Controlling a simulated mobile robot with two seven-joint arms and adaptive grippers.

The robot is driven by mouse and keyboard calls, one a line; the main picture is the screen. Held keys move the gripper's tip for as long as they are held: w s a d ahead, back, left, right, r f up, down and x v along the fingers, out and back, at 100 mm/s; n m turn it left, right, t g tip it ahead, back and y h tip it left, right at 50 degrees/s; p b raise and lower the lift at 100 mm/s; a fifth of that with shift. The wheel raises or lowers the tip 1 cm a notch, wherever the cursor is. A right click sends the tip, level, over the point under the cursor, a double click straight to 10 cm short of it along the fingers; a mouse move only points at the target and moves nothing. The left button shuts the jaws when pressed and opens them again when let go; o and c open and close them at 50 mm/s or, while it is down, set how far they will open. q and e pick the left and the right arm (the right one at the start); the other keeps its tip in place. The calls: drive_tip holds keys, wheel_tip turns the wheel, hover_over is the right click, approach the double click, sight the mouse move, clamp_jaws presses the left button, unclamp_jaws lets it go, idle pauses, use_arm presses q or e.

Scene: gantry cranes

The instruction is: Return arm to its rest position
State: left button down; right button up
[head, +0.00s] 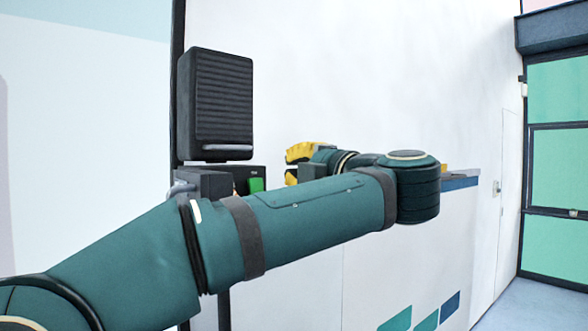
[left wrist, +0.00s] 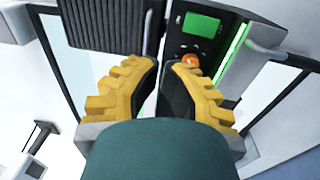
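My left arm (head: 320,210) reaches in from the lower left across the head view, its elbow at the right and its forearm folded back. My left gripper (head: 293,165) has yellow fingers, partly hidden behind the arm. In the left wrist view the gripper (left wrist: 162,68) has its two fingers apart with a narrow gap, and I see nothing held. The right fingertip overlaps an orange knob (left wrist: 190,61) in that picture; whether they touch I cannot tell. My right gripper is out of view.
A dark control panel with a green screen (left wrist: 201,25) and a lit green strip (left wrist: 231,56) is close beyond the fingers. A black ribbed box (head: 222,100) stands above a green-marked dark unit (head: 256,184). A white wall (head: 370,75) lies behind. Floor (head: 535,305) shows lower right.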

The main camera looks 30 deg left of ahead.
use_arm(q)
drive_tip(key=shift+d, duration=0.1)
